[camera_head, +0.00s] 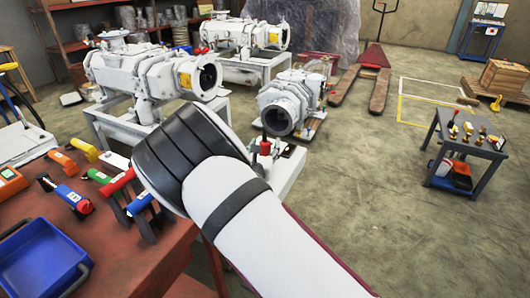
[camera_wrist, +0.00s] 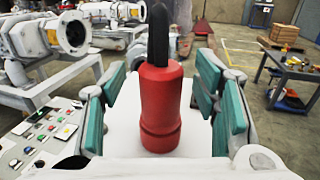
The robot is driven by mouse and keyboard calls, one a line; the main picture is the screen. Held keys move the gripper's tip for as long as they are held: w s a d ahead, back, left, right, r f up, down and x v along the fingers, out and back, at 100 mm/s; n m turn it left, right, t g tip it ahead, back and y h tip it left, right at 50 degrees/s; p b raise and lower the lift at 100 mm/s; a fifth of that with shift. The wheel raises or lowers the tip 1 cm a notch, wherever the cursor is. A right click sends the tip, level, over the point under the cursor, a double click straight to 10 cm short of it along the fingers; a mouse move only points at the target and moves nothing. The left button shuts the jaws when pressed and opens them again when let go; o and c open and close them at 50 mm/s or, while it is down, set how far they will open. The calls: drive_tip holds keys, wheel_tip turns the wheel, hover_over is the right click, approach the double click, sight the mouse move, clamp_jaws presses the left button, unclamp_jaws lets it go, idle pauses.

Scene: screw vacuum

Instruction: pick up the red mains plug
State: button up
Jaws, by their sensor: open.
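The red mains plug (camera_wrist: 160,108) stands upright in the middle of the wrist view, with a black part rising from its top. In the head view a small part of the red plug (camera_head: 265,147) shows just beyond my arm, above a white surface. My gripper (camera_wrist: 160,82) is open, with teal finger pads to the left and right of the plug. Gaps show between the plug and the pads on both sides. In the head view my own wrist hides the gripper.
A control panel with coloured buttons (camera_wrist: 38,138) lies left of the gripper. White vacuum pumps (camera_head: 150,75) stand behind on frames. A red bench (camera_head: 128,258) holds several coloured tools and a blue tray (camera_head: 42,262). A grey cart (camera_head: 472,150) stands right, with open floor between.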

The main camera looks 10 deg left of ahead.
drive_tip(key=shift+w, duration=0.25)
clamp_jaws()
